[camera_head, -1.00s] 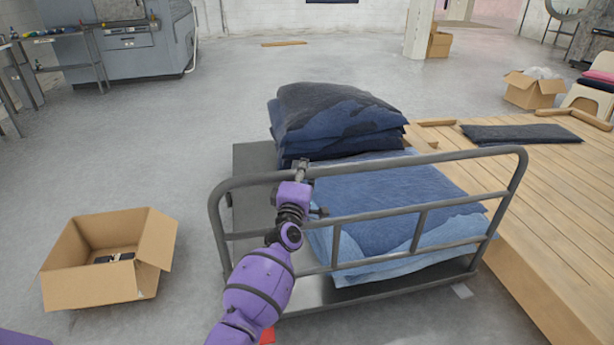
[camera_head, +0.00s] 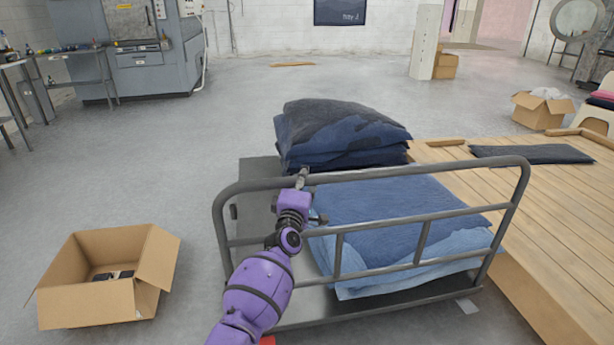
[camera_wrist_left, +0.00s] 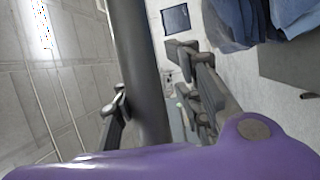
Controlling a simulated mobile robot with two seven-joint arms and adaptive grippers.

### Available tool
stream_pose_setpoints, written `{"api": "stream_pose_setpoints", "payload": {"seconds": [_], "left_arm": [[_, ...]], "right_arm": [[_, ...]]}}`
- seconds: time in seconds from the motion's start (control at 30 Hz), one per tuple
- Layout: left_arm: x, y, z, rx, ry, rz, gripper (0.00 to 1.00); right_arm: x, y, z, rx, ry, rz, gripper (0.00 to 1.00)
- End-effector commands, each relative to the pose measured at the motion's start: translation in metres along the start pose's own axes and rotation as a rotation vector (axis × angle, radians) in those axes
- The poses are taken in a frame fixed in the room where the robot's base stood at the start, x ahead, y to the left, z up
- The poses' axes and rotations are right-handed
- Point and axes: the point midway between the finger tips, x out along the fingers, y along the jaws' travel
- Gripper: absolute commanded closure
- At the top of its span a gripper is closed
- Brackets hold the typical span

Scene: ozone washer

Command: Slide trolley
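The grey trolley (camera_head: 232,205) stands ahead of me, its tubular handle frame facing me. Folded blue cloths (camera_head: 400,215) lie on its deck, with a taller dark blue stack (camera_head: 340,130) behind them. My left gripper (camera_head: 303,180) is at the left part of the handle's top rail. In the left wrist view, the dark rail (camera_wrist_left: 135,60) runs between the two fingers of the left gripper (camera_wrist_left: 150,75). A gap shows between the rail and the right-hand finger, so the fingers look open around it. My right gripper is out of view.
A wooden platform (camera_head: 530,200) lies close along the trolley's right side. An open cardboard box (camera_head: 95,305) stands on the floor to the left. Grey machinery (camera_head: 150,65) is at the back left. The floor behind the trolley is largely clear.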

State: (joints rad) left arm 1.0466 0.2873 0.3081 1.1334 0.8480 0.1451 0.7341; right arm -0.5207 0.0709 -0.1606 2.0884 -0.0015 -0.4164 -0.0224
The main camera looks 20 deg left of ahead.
Motion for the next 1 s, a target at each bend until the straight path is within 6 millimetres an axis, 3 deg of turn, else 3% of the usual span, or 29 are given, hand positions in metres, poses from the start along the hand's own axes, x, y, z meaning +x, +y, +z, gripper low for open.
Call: {"api": "stream_pose_setpoints", "payload": {"seconds": [0.1, 0.47, 0.57, 1.0], "left_arm": [[0.001, 0.002, 0.001, 0.0, -0.001, 0.003, 0.57], [-0.004, 0.005, 0.004, -0.001, -0.004, 0.008, 0.57], [-0.016, 0.004, 0.004, -0.002, -0.005, 0.006, 0.57], [-0.102, 0.003, 0.001, 0.001, -0.002, 0.005, 0.57]], "right_arm": [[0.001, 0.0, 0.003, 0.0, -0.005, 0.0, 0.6], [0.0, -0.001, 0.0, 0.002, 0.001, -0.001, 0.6], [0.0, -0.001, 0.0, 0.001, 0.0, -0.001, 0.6], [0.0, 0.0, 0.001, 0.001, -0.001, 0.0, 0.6]]}}
